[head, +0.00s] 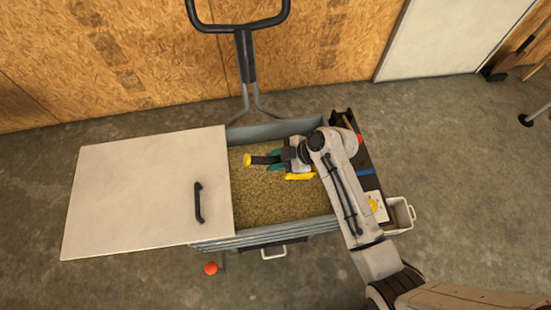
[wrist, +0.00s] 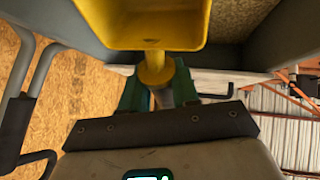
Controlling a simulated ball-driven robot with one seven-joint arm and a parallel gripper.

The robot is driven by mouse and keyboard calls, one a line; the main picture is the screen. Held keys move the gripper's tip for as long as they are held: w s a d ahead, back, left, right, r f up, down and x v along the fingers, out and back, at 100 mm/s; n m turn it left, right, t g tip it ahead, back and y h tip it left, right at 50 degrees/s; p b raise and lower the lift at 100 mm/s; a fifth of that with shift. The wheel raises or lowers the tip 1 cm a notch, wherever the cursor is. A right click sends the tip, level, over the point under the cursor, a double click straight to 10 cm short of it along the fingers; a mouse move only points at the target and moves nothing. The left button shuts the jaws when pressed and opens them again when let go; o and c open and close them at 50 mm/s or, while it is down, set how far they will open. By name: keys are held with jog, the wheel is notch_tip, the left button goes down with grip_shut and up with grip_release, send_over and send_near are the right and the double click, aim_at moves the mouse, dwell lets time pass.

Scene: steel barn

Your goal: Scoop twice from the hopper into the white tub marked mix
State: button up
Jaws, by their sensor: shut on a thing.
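The hopper (head: 310,228) is a grey metal bin holding tan grain (head: 265,200), its right part under my arm. My gripper (head: 272,161), with green fingers, is over the grain and shut on the handle of a yellow scoop (head: 300,177). The handle is black with a yellow end and points left. The wrist view shows the scoop (wrist: 145,25) close up, beyond my gripper (wrist: 158,92).
A pale lid (head: 140,190) with a black handle covers the hopper's left side. A dark ledge (head: 360,150) runs along its right side, with a yellow-marked card (head: 376,206). A black push handle (head: 245,60) rises behind. An orange ball (head: 211,268) shows in front.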

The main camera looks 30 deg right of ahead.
notch_tip(320, 180, down, 12)
jog(key=b, duration=0.9)
jog(key=shift+r+b, duration=0.25)
jog(key=shift+b, duration=0.1)
jog(key=shift+f+b, duration=0.4)
jog(key=shift+f, duration=0.05)
dwell(0.5)
jog(key=shift+r, duration=0.1)
dwell(1.1)
notch_tip(320, 180, up, 25)
jog(key=p, duration=2)
dwell(1.1)
